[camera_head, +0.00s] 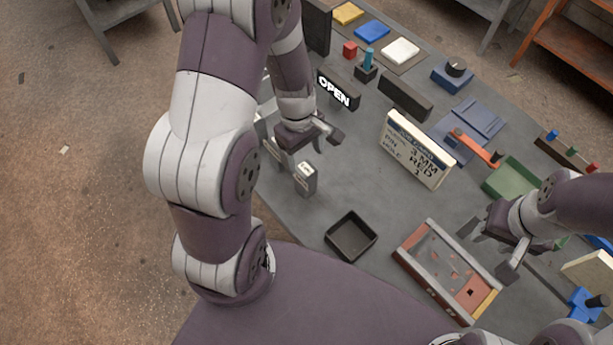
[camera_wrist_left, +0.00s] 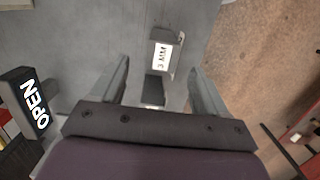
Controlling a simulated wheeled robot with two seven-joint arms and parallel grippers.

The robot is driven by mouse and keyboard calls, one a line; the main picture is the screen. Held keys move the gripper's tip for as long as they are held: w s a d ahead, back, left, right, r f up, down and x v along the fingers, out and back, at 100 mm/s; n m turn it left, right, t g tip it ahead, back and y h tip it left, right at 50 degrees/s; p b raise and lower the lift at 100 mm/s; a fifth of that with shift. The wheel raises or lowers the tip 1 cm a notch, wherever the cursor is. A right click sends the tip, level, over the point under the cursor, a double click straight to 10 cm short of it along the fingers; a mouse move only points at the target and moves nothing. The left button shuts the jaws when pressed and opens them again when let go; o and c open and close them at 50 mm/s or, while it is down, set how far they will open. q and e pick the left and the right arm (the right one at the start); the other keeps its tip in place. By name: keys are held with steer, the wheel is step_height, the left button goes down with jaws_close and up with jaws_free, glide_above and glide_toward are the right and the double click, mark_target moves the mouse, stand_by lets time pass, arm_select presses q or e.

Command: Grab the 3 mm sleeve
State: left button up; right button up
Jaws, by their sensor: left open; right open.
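The 3 mm sleeve is a small grey block with a white label reading "3 MM" (camera_wrist_left: 162,56). In the head view it stands on the bench just below my left gripper (camera_head: 308,147), its label facing up (camera_head: 305,172). In the left wrist view my left gripper (camera_wrist_left: 160,80) is open, and the sleeve lies ahead of and roughly between its two fingers, not gripped. A dark piece (camera_wrist_left: 153,92) shows nearer, between the fingers. My right gripper (camera_head: 490,245) is open over the right end of the red-framed tray.
An OPEN sign (camera_head: 335,90) stands behind the left gripper. An empty black bin (camera_head: 351,236) and a red-framed tray (camera_head: 446,272) are at the front. A green tray (camera_head: 512,180) lies right. The bench's left edge is near the sleeve.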

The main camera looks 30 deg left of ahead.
mark_target(305, 168)
arm_select(q)
steer(key=shift+w+d+f, duration=0.1)
steer(key=shift+d+f, duration=0.2)
steer(key=shift+f, duration=0.25)
steer(key=shift+d+f, duration=0.3)
steer(key=shift+f, duration=0.2)
steer(key=f, duration=0.2)
steer(key=s+f, duration=0.1)
steer(key=f, duration=0.1)
steer(key=shift+a+f, duration=0.1)
steer(key=shift+a, duration=0.25)
steer(key=shift+w+f, duration=0.15)
steer(key=shift+w+d, duration=0.1)
steer(key=shift+d, duration=0.15)
steer(key=shift+c, duration=0.3)
steer(key=shift+a, duration=0.1)
steer(key=c, duration=1.2)
